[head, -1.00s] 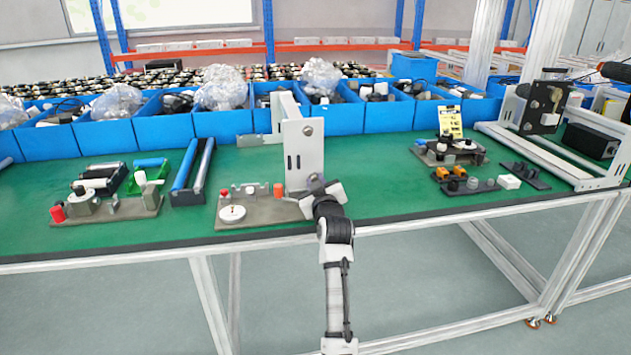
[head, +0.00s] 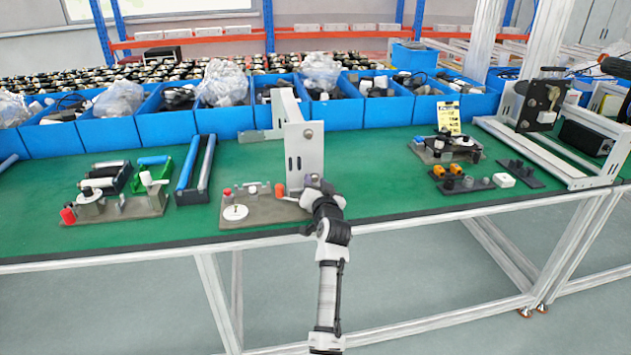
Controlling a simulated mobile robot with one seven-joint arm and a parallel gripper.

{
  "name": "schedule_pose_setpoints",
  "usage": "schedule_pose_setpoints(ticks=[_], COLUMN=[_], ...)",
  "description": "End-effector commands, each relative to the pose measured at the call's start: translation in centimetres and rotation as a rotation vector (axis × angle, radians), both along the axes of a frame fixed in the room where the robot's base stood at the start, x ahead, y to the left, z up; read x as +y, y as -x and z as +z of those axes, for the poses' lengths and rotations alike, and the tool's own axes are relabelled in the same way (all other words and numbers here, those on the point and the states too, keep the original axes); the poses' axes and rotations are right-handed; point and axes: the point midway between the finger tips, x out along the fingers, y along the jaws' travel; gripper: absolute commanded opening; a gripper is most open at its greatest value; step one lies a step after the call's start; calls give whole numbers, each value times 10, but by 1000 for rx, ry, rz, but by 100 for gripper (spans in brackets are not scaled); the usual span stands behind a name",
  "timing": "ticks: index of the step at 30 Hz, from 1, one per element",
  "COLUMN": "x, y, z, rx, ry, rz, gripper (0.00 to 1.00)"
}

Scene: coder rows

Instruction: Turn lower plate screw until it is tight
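An upright light-grey metal plate (head: 302,150) stands on the green bench, with a round dark screw or knob (head: 308,133) on its upper face. My gripper (head: 312,184) is at the foot of this plate, at its front lower edge. The lower screw is not visible; my gripper and wrist cover that spot. The fingers are too small and too hidden to tell whether they are open or shut.
A grey fixture base (head: 255,212) with a white disc (head: 235,213) and an orange cylinder lies just left of my gripper. Another fixture (head: 130,208) is farther left. Blue bins (head: 230,120) line the back. Bench space right of the plate (head: 375,185) is clear.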

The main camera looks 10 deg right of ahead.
Motion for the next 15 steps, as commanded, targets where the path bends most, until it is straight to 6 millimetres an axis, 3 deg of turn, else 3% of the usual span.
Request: schedule_pose_setpoints(ticks=[8, 15], x=[0, -1], y=[0, 0], z=[-2, -6], rx=[-2, -16], ry=[23, 233], rz=[0, -2], gripper=[35, 35])
